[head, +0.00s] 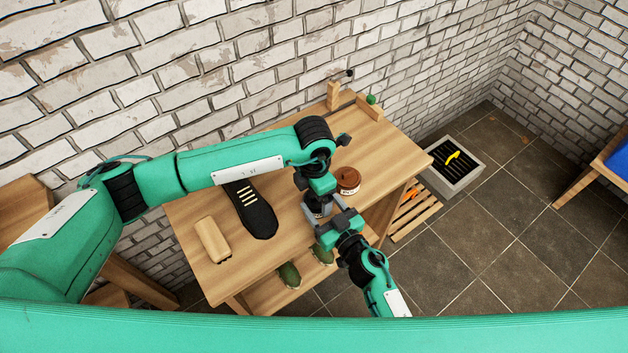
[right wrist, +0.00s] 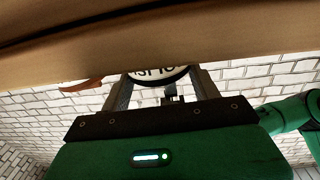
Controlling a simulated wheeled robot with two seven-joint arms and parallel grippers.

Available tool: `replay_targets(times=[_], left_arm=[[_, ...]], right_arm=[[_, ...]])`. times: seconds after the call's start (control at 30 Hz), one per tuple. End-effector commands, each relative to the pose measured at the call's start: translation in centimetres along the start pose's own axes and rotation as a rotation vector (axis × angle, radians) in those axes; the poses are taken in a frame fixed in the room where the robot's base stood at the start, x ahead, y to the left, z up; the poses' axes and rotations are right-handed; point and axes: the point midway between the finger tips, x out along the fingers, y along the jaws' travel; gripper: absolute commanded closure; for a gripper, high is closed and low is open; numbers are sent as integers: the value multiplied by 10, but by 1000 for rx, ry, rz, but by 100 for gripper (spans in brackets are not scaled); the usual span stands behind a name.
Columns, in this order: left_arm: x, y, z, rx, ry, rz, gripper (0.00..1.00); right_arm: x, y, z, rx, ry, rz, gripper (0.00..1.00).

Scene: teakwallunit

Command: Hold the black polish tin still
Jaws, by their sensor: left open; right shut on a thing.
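The black polish tin (right wrist: 158,73) shows in the right wrist view as a dark-rimmed round thing with a white label and dark letters, partly cut off by a wooden surface. It sits between the two fingers of my right gripper (right wrist: 162,88), which is shut on it. In the head view my right gripper (head: 332,214) is at the table's front edge, and the tin is mostly hidden by the grippers. My left gripper (head: 317,204) is open, pointing down right over the same spot. I cannot tell whether it touches the tin.
A brown tin (head: 348,181) stands just behind the grippers on the wooden table (head: 390,160). Green footwear (head: 290,275) is on the lower shelf.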

Motion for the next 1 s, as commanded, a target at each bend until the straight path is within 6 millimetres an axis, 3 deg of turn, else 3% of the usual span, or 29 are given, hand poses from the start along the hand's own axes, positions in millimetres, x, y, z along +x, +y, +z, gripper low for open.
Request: replay_targets(times=[0.4, 0.47, 0.7, 1.0], left_arm=[[10, 0, 0, 0, -1, 1, 13], [10, 0, 0, 0, -1, 1, 21], [10, 0, 0, 0, 0, 1, 67], [9, 1, 0, 0, 0, 2, 67]], right_arm=[[0, 0, 0, 0, 0, 0, 78], [0, 0, 0, 0, 0, 0, 78], [0, 0, 0, 0, 0, 0, 78], [0, 0, 0, 0, 0, 0, 78]])
